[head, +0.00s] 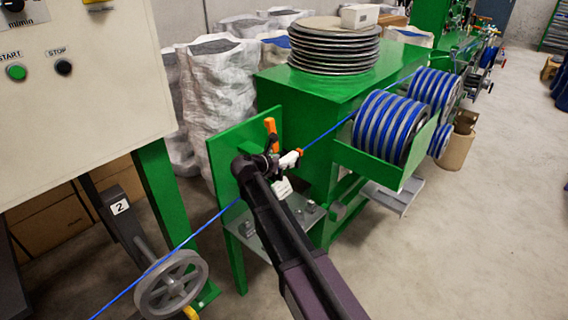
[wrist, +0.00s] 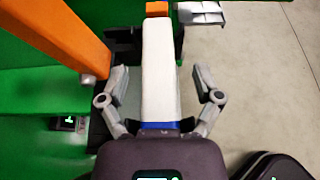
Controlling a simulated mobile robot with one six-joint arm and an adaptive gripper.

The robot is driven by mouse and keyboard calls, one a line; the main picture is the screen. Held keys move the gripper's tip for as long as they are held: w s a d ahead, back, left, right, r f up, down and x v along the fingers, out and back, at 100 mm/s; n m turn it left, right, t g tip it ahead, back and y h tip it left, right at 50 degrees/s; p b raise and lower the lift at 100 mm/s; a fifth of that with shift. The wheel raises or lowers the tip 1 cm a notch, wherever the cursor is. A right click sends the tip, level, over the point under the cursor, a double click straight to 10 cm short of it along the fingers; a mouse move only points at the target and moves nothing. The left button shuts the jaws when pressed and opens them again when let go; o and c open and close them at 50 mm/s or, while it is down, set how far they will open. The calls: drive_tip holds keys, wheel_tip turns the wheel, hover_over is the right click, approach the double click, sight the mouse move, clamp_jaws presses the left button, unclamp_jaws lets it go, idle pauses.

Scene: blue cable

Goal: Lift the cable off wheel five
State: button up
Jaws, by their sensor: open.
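The blue cable (head: 325,132) runs from the lower left, past a grey spoked wheel (head: 171,284) by a tag reading 2, behind my arm and up to the blue-wound reels (head: 388,127). No wheel marked five can be made out. My gripper (wrist: 160,75) is open in the wrist view, its two fingers spread either side of a white bar (wrist: 159,70) with an orange end, gaps on both sides. A blue strip (wrist: 160,126) crosses the bar's near end; I cannot tell if it is cable. In the head view the white piece (head: 289,159) shows at my arm's end; the fingers are not clear.
An orange upright handle (head: 270,127) stands beside my arm's end, and an orange bar (wrist: 55,35) is close left of the fingers. A green upright plate (head: 222,155) and green cabinet (head: 290,92) stand behind. Open floor (head: 475,240) lies right.

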sight(283, 160)
drive_tip(key=shift+r, duration=0.1)
drive_tip(key=shift+a, duration=0.1)
idle(0.3)
clamp_jaws()
drive_tip(key=shift+r, duration=0.15)
wheel_tip(283, 160, up, 2)
drive_tip(key=p, duration=0.2)
drive_tip(key=shift+r+p, duration=0.1)
drive_tip(key=shift+p, duration=0.2)
drive_tip(key=shift+r+p, duration=0.8)
drive_tip(key=s+d, duration=0.2)
drive_tip(key=s, duration=1.4)
drive_tip(key=shift+d+r+p, duration=0.25)
drive_tip(key=shift+r+p, duration=0.15)
